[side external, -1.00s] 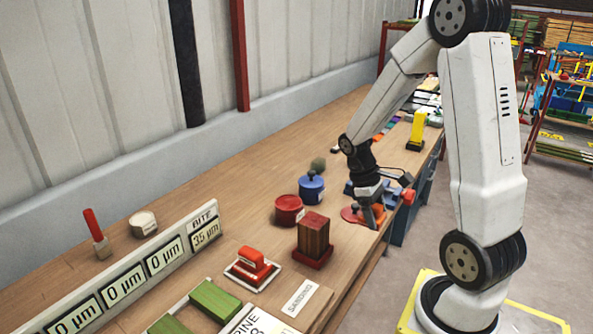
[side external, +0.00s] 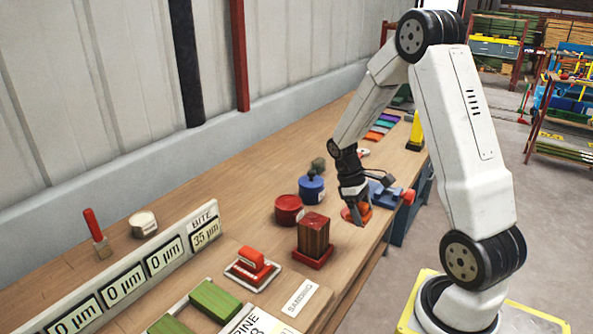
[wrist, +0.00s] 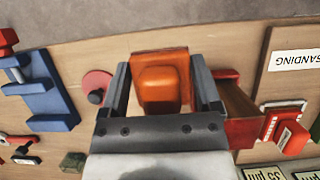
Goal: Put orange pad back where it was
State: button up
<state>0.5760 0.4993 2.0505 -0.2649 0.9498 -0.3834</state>
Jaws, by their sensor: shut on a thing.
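The orange pad (wrist: 162,85) is between the two fingers of my gripper (wrist: 165,90) in the wrist view, its raised block towards the camera and its flat orange base behind. In the side view my gripper (side external: 359,213) points down near the bench's front edge, shut on the orange pad (side external: 364,210), which is partly hidden by the fingers. Whether the pad touches the bench is hard to tell. A red sanding block (side external: 251,262) sits on a white-edged plate nearer the camera; it also shows in the wrist view (wrist: 287,130).
A wood block on a red base (side external: 313,238) stands close by. A red tin (side external: 288,209) and a blue pot (side external: 311,187) are behind. A blue vise (wrist: 45,95) and a red disc with a dark knob (wrist: 97,84) lie beside the gripper. A SANDING label (side external: 300,297) lies in front.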

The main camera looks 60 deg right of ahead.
send_over(346, 235)
jog(key=f, duration=0.6)
jog(key=shift+w+a+f, duration=0.15)
jog(key=shift+w+f, duration=0.05)
jog(key=shift+w, duration=0.2)
jog(key=shift+f, duration=0.1)
jog(key=shift+w+f, duration=0.15)
jog(key=shift+f, duration=1.55)
jog(key=shift+f, duration=0.15)
jog(key=o, duration=1)
jog(key=v, duration=1.2)
